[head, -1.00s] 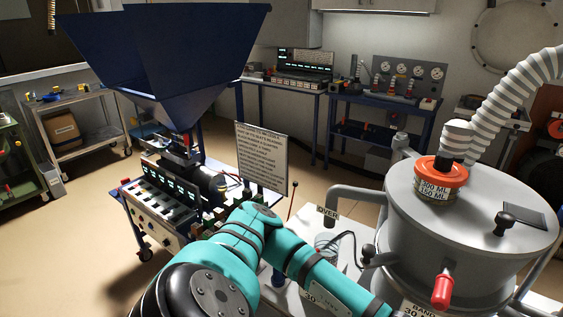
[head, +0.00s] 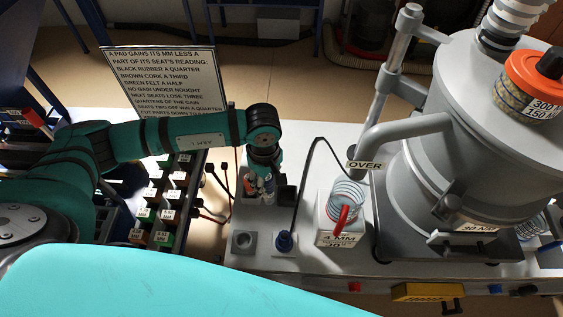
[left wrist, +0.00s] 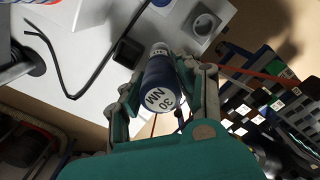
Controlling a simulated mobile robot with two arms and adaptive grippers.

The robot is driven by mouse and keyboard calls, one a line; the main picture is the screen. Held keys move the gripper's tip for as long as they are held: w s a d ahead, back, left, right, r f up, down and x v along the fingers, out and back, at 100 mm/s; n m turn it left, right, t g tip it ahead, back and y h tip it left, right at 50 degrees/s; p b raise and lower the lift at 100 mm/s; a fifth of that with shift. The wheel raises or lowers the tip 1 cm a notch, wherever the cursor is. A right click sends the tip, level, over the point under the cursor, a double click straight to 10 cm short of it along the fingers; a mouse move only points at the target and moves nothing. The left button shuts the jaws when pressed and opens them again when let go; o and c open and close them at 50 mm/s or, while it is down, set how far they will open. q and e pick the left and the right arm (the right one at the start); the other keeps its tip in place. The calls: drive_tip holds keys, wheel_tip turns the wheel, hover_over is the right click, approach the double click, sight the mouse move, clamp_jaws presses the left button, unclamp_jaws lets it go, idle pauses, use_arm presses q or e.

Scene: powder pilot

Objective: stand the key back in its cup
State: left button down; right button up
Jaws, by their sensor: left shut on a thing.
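My left gripper (left wrist: 165,95) is shut around a dark blue cylinder with a round end marked 30 NM, which I take to be the key (left wrist: 160,82). Its narrower grey part points away from the wrist camera, toward the white bench top. In the head view my left gripper (head: 262,180) is over the bench's left part, largely hiding the key. A grey square block with a round opening (head: 243,240), possibly the cup, stands in front of it; it also shows in the left wrist view (left wrist: 204,22). I cannot tell whether the key touches anything. My right gripper is out of view.
A black block (head: 287,196) stands close right of the gripper. A blue plug (head: 285,241) with a black cable is nearby. A 4 MM box with a coiled spring (head: 340,232) and the large grey vessel (head: 430,150) stand further right. A sign (head: 160,75) stands behind.

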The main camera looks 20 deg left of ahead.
use_arm(q)
drive_tip(key=w+d+f+n+b, duration=0.2)
drive_tip(key=w+f+n+b, duration=0.5)
drive_tip(key=n, duration=1.1)
drive_tip(key=shift+w+d+f+n, duration=0.35)
drive_tip(key=shift+w+f, duration=0.25)
drive_tip(key=shift+w, duration=0.35)
drive_tip(key=shift+f, duration=0.1)
idle(0.3)
drive_tip(key=shift+f+b, duration=1.15)
drive_tip(key=shift+b, duration=0.05)
